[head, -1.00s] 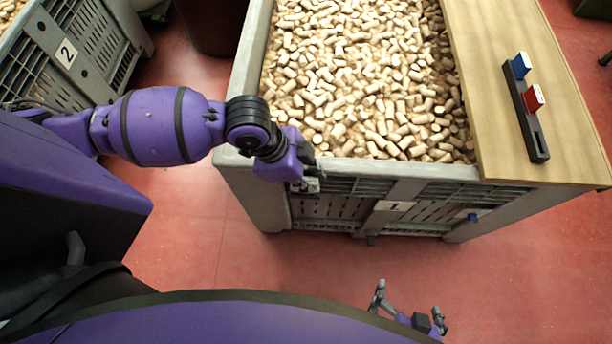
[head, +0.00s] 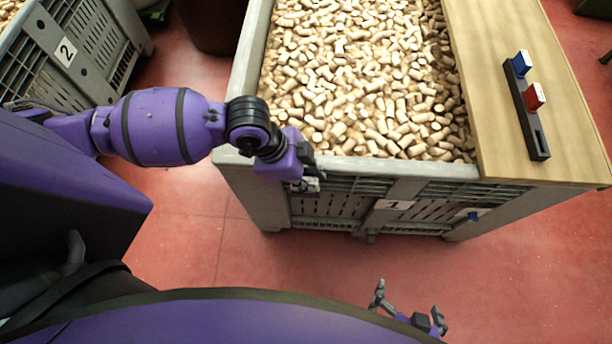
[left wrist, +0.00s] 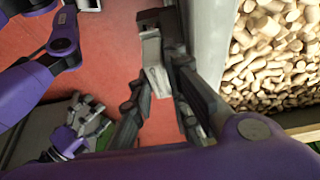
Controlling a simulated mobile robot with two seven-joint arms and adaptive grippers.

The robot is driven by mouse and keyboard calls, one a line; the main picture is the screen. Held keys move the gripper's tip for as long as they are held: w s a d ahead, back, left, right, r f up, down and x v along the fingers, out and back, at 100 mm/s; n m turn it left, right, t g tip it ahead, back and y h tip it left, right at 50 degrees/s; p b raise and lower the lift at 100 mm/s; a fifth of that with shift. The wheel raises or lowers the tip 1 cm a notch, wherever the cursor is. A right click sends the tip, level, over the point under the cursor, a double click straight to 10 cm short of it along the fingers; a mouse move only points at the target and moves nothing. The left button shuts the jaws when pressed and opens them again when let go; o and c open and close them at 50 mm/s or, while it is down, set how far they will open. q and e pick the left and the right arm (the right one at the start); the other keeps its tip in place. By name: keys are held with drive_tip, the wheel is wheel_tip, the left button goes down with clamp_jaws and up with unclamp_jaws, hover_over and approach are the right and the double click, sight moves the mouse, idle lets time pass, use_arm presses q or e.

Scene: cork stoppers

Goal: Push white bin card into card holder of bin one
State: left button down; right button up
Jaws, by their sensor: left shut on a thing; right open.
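Bin one (head: 240,180) is a grey crate of cork stoppers with a "1" label (head: 394,204) on its front. My left gripper (head: 312,184) is at the left part of this front, just below the rim. In the left wrist view, my left gripper (left wrist: 160,78) is shut on the pale white card (left wrist: 158,82). The card lies along a grey piece with a dark block behind it; whether it sits inside the holder I cannot tell. In the head view the gripper mostly hides the card. My right gripper (head: 408,306) is open and empty, low in front of the bin.
A wooden board (head: 500,110) covers the bin's right side. On it a black rack (head: 523,108) holds a blue piece (head: 521,63) and a red piece (head: 534,97). A blue item (head: 473,215) is on the bin's front right. Bin two (head: 90,45) stands at far left. Red floor between is clear.

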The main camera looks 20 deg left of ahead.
use_arm(q)
drive_tip(key=shift+f, duration=0.8)
drive_tip(key=c, duration=1.6)
unclamp_jaws()
drive_tip(key=shift+a+r, duration=0.15)
drive_tip(key=shift+r, duration=0.1)
drive_tip(key=v, duration=1.1)
drive_tip(key=shift+s+a+r, duration=0.1)
drive_tip(key=shift+s+r, duration=0.05)
drive_tip(key=shift+r, duration=0.05)
